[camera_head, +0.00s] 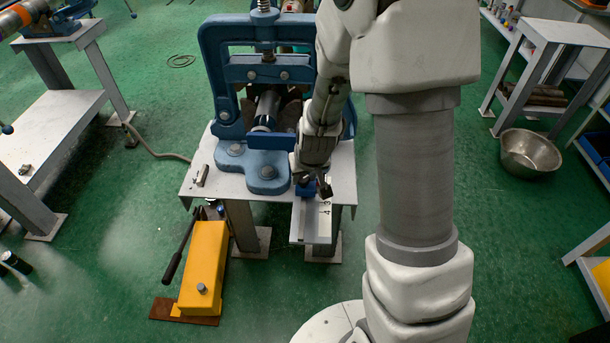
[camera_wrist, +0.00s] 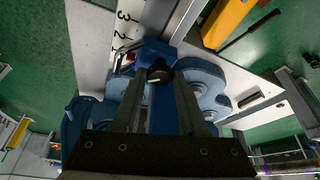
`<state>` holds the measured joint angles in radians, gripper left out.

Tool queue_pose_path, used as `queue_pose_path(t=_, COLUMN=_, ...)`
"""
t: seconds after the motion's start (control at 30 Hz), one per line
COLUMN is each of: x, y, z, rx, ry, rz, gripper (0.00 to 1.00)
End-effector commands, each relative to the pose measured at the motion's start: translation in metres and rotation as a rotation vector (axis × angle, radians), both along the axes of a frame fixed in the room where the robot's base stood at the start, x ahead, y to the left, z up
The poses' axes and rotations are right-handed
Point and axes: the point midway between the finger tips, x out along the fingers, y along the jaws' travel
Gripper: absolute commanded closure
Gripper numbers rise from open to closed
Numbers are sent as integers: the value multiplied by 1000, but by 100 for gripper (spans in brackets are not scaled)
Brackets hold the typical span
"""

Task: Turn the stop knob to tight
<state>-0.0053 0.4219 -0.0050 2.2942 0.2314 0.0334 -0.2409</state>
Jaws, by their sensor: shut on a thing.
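The stop knob (camera_wrist: 158,70) is a small dark round knob with a pale mark, on the blue stop block (camera_wrist: 152,50) in the wrist view. My gripper (camera_wrist: 159,80) has one finger on each side of the knob and is shut on it. The stop block (camera_head: 305,188) sits on the numbered white scale rail (camera_head: 318,222) at the front right of the vise table. In the head view, my wrist hides part of the block and the knob is hard to make out.
A yellow pump unit (camera_head: 203,265) is on the floor at front left. A metal bowl (camera_head: 530,152) lies on the floor at right.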

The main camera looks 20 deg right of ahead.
Motion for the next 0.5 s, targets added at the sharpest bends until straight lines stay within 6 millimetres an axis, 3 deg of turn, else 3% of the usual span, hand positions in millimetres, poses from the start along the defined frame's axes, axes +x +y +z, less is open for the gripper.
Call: queue_pose_path(t=0.5, x=-1, y=5, z=5, rx=-4, ry=7, rz=-369, gripper=100)
